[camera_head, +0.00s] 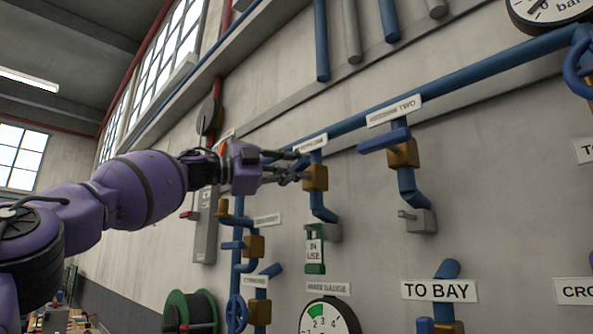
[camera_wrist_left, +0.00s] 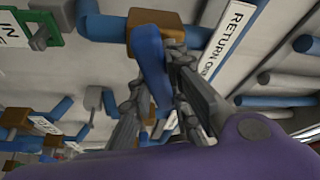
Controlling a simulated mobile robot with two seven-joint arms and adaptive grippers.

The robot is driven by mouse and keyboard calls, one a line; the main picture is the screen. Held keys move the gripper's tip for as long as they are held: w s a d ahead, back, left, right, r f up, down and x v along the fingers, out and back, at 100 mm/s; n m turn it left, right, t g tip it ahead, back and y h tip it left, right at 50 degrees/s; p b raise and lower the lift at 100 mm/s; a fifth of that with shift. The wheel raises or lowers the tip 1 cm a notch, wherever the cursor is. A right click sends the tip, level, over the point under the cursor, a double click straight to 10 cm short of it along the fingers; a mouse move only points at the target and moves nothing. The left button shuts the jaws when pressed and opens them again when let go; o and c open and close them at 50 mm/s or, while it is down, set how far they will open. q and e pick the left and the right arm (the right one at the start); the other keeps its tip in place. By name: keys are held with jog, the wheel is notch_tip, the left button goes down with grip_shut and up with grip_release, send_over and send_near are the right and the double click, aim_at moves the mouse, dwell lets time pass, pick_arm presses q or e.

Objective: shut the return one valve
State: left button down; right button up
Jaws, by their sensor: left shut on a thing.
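The return one valve has a brass body (camera_head: 316,178) on a blue pipe, under a white label (camera_head: 311,143) in the head view. In the left wrist view its brass body (camera_wrist_left: 157,28) and the label reading RETURN ONE (camera_wrist_left: 228,38) show large. Its blue lever handle (camera_wrist_left: 150,62) runs from the body toward my palm and looks crosswise to the pipe. My left gripper (camera_head: 300,167) is shut on this handle, with fingers on both sides in the left wrist view (camera_wrist_left: 160,95). The fingers hide part of the handle. My right gripper is not in view.
The TWO valve (camera_head: 402,153) with its blue lever (camera_head: 385,140) is just right. Lower valves (camera_head: 254,246), a gauge (camera_head: 328,318), a hose reel (camera_head: 188,312) and a grey box (camera_head: 204,230) are near my arm.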

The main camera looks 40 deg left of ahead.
pick_arm(q)
jog(key=shift+f+m+g, duration=0.1)
jog(key=shift+m+g, duration=0.4)
jog(key=shift+m, duration=0.7)
jog(key=shift+f+m+g+p, duration=0.1)
jog(key=shift+m+g+p, duration=0.25)
jog(key=shift+m, duration=0.55)
jog(key=shift+f+y, duration=0.1)
jog(key=shift+y, duration=0.2)
jog(key=c, duration=1.9)
grip_release()
jog(key=shift+o, duration=1.3)
jog(key=shift+s+a+r, duration=0.2)
jog(key=shift+s+a, duration=0.05)
jog(key=shift+s, duration=0.4)
jog(key=v, duration=1)
jog(key=shift+s+a+f, duration=0.2)
jog(key=shift+a, duration=0.05)
